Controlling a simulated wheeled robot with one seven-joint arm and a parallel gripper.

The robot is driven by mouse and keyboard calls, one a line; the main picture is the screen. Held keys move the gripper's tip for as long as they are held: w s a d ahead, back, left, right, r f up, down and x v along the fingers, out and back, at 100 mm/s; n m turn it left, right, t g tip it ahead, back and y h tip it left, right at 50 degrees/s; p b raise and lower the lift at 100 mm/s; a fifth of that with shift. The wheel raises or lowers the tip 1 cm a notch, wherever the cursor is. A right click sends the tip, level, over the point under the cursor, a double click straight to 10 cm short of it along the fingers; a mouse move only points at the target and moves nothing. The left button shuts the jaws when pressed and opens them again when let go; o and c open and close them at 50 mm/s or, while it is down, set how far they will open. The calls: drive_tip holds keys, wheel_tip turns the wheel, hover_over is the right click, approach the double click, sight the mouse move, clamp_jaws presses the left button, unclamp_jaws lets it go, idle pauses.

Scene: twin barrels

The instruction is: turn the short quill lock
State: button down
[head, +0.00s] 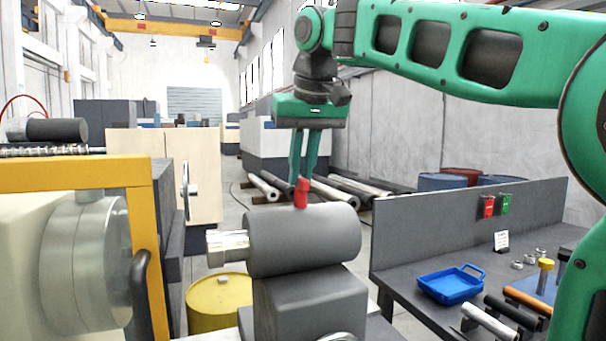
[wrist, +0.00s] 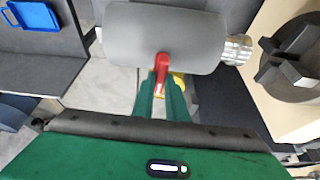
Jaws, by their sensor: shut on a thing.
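The short quill lock (head: 301,192) is a small red lever standing up from the top of the grey tailstock barrel (head: 305,240). In the wrist view the red lock (wrist: 161,64) shows against the side of the grey barrel (wrist: 165,35). My gripper (head: 301,180) comes down from above, its two green fingers close together and shut on the upper part of the lock. In the wrist view the fingertips of my gripper (wrist: 160,85) meet at the lock, partly hiding its end. The silver quill (head: 228,246) sticks out to the left of the barrel.
A yellow-framed machine with a large metal chuck (head: 88,260) stands at the left. A yellow drum (head: 220,300) is behind the tailstock. At the right, a grey bench (head: 400,290) holds a blue tray (head: 451,284) and several tools. Pipes (head: 350,188) lie on the floor behind.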

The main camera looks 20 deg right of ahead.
drive_tip(key=shift+s+f+n, duration=0.1)
drive_tip(key=shift+n, duration=0.2)
drive_tip(key=c, duration=1.8)
unclamp_jaws()
drive_tip(key=shift+o, duration=0.2)
drive_tip(key=v, duration=1)
drive_tip(key=shift+r, duration=0.4)
drive_tip(key=shift+d, duration=0.1)
